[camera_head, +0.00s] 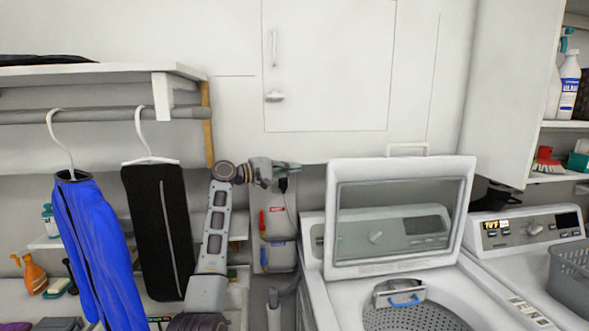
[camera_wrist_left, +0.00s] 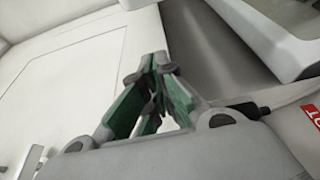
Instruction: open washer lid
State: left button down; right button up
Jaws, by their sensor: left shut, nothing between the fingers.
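The washer (camera_head: 315,285) stands at the lower middle right with its drum opening showing. Its lid (camera_head: 400,170), a white frame around a clear pane, stands raised and tilted back over the rear of the washer. The control panel shows through the pane. My left gripper (camera_head: 288,172) is to the left of the lid, near its upper-left corner height, apart from it. In the left wrist view, the left gripper's (camera_wrist_left: 158,62) green-padded fingers meet at the tips with nothing between them. My right gripper is in neither view.
A grey upright appliance (camera_head: 279,225) stands just below my left gripper. A blue garment (camera_head: 95,245) and a black one (camera_head: 157,230) hang from a rod at left. White cabinets (camera_head: 330,70) are above. A second machine (camera_head: 530,235) with a grey basket (camera_head: 572,275) is at right.

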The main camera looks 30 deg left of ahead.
pick_arm(q)
jog(key=shift+p+x, duration=1)
jog(key=shift+x, duration=3.45)
jog(key=s+d, duration=0.1)
jog(key=s+d+p, duration=0.1)
jog(key=s, duration=0.1)
jog(key=shift+s+d, duration=0.1)
jog(key=shift+s, duration=0.1)
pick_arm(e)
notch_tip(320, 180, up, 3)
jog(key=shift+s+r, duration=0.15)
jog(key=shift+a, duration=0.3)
pick_arm(q)
jog(key=shift+s, duration=0.1)
